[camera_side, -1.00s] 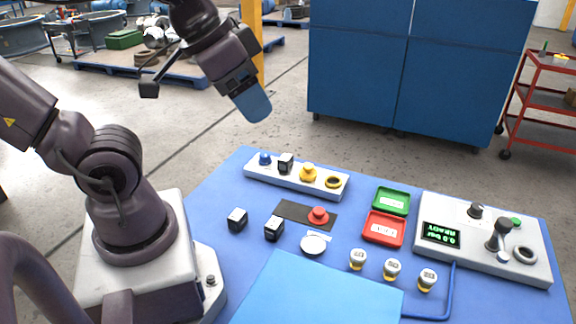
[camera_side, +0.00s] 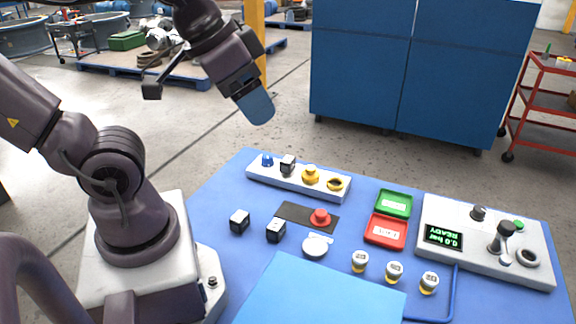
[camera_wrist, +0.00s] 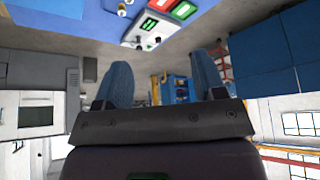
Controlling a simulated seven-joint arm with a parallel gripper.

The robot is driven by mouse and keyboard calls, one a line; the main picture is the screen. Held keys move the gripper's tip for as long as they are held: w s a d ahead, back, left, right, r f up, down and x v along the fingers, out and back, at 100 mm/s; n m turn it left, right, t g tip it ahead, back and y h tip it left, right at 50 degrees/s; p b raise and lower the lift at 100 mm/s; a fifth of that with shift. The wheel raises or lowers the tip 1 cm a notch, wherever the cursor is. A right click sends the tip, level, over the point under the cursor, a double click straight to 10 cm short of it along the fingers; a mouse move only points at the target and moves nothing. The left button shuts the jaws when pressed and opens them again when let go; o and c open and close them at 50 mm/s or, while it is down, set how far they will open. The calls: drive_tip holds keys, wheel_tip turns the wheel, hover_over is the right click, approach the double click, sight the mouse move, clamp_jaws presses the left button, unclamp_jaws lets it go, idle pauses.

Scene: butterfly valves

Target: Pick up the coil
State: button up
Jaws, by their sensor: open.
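Small black blocks with pale markings look like coils. One coil (camera_side: 240,221) stands on the blue table at the left, and another coil (camera_side: 276,230) is just to its right. A third black block (camera_side: 288,164) sits on the white rack (camera_side: 263,182) at the back. My gripper (camera_side: 257,106) hangs high above and behind the rack, well clear of the table, with nothing in it. In the wrist view, the blue fingers of my gripper (camera_wrist: 163,82) are spread apart and empty. I cannot make out the coils in that view.
The rack also holds blue and yellow parts. A red knob (camera_side: 320,217) is on a dark pad. A white disc (camera_side: 315,246), green tray (camera_side: 395,203), red tray (camera_side: 386,229), several small gauges (camera_side: 394,271) and a control box (camera_side: 476,252) stand to the right.

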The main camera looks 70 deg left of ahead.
drive_tip(key=n+g+y, duration=0.2)
drive_tip(key=n+y, duration=0.1)
drive_tip(key=n, duration=0.6)
approach(288, 159)
drive_tip(key=x, duration=1)
drive_tip(key=shift+f, duration=0.25)
drive_tip(key=c, duration=1)
